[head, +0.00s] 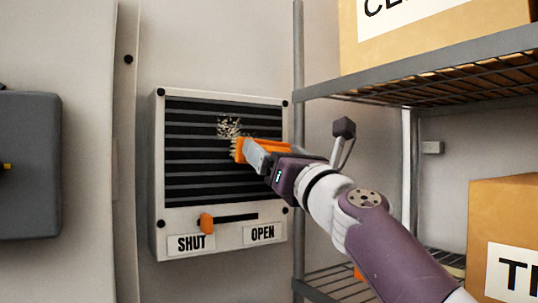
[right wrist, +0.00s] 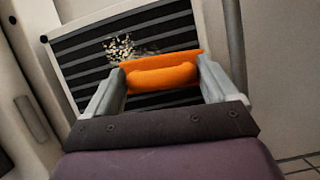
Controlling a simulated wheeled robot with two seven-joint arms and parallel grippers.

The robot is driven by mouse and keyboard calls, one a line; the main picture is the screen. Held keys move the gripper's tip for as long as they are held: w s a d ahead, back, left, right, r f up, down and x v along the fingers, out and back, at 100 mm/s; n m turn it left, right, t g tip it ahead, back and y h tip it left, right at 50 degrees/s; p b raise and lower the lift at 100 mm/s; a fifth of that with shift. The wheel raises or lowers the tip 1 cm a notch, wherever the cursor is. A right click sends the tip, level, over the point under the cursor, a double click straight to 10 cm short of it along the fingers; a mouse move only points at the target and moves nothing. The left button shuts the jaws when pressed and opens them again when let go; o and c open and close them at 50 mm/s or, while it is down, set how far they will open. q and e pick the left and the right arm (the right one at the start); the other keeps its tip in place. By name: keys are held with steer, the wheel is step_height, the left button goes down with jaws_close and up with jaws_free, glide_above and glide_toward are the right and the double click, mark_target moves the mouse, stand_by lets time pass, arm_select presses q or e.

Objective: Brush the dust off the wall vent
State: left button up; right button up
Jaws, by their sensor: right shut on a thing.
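The wall vent (head: 190,180) is a white-framed panel with black slats, and it also shows in the right wrist view (right wrist: 75,68). A patch of pale dust (head: 229,127) lies on its upper middle slats; it shows too in the right wrist view (right wrist: 122,48). My right gripper (head: 252,152) is shut on an orange brush (right wrist: 162,75). The brush is in front of the slats, just below and right of the dust. Its pale bristles face the vent; I cannot tell whether they touch it. My left gripper is not in view.
Below the slats, an orange slider knob (head: 206,222) sits at the SHUT end of its slot. A metal shelf rack (head: 298,60) with cardboard boxes (head: 500,225) stands close on the right. A dark grey box (head: 30,165) is at the left.

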step_height(320, 180, up, 2)
steer(key=shift+p, duration=0.8)
steer(key=shift+s+a, duration=0.1)
steer(key=shift+a, duration=0.05)
steer(key=shift+s+a+f, duration=0.1)
steer(key=shift+s+a, duration=0.05)
steer(key=shift+a, duration=0.15)
steer(key=shift+s+a, duration=0.8)
steer(key=shift+a, duration=0.35)
steer(key=s+a+r+p, duration=0.25)
steer(key=s+a, duration=0.35)
steer(key=a, duration=0.3)
steer(key=shift+w+d+f, duration=0.15)
steer(key=shift+w+d, duration=1.2)
steer(key=shift+d, duration=0.7)
steer(key=shift+w+d+f, duration=0.1)
steer(key=shift+w+d, duration=1.25)
steer(key=shift+d, duration=0.65)
steer(key=shift+w+d+f, duration=0.15)
steer(key=shift+w+d, duration=1.2)
steer(key=shift+d, duration=0.7)
